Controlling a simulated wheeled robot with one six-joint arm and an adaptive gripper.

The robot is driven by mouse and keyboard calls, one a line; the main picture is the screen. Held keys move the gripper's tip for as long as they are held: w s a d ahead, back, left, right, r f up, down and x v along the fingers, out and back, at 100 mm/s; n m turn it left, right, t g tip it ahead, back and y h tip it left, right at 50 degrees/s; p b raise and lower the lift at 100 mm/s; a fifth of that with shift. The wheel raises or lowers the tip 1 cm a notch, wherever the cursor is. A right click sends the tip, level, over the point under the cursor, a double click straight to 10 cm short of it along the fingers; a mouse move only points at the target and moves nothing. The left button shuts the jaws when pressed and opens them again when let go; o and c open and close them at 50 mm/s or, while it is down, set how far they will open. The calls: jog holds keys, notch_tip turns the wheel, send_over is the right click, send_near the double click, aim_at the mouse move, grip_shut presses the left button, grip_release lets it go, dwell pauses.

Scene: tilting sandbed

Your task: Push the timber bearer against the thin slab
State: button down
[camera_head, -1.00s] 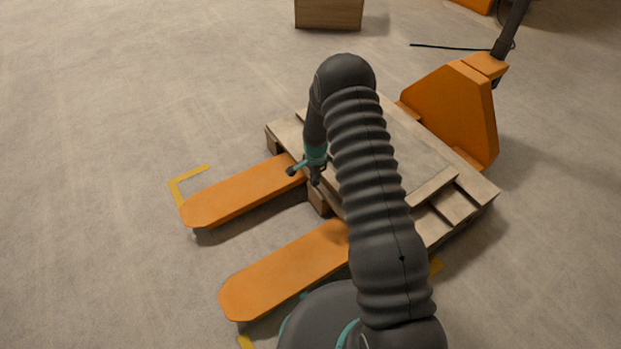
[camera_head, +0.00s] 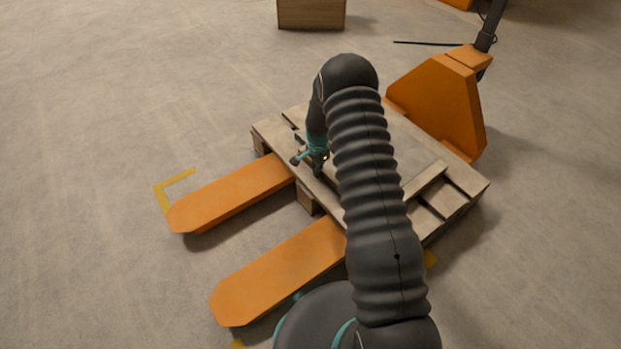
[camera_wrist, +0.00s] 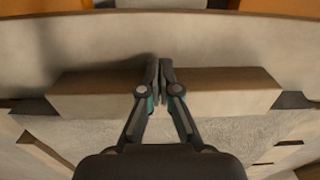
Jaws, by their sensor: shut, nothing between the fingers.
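The timber bearer (camera_wrist: 90,98) is a brown wooden bar lying crosswise in the wrist view. The thin slab (camera_wrist: 220,130) is the grey, rough flat piece just below it there. In the head view the slab (camera_head: 410,150) lies on the pallet, partly hidden by my arm, which also hides most of the bearer. My gripper (camera_wrist: 160,66) is shut and empty. Its fingers cross over the bearer near its middle, with the tips at its far edge. Whether they touch it, and whether bearer and slab meet, I cannot tell. In the head view my gripper (camera_head: 319,172) is low over the pallet's near-left side.
The wooden pallet (camera_head: 268,128) sits on an orange pallet truck (camera_head: 440,105), whose forks (camera_head: 230,193) stick out to the left. A wooden box (camera_head: 311,13) stands at the back. The floor on the left is clear, with yellow corner markings.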

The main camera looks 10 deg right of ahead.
jog(key=shift+w+d, duration=0.15)
jog(key=shift+d, duration=0.15)
jog(key=shift+a, duration=0.15)
jog(key=shift+s+a, duration=0.2)
jog(key=shift+a, duration=0.05)
jog(key=a, duration=0.1)
jog(key=s+a, duration=0.1)
jog(key=shift+s+a, duration=0.1)
jog(key=shift+a, duration=0.2)
jog(key=shift+a+r, duration=0.25)
jog(key=shift+r, duration=0.2)
jog(key=shift+a+r, duration=0.2)
jog(key=shift+r, duration=0.25)
notch_tip(320, 180, up, 8)
jog(key=shift+s+p, duration=0.2)
jog(key=shift+p, duration=0.1)
jog(key=shift+r, duration=0.1)
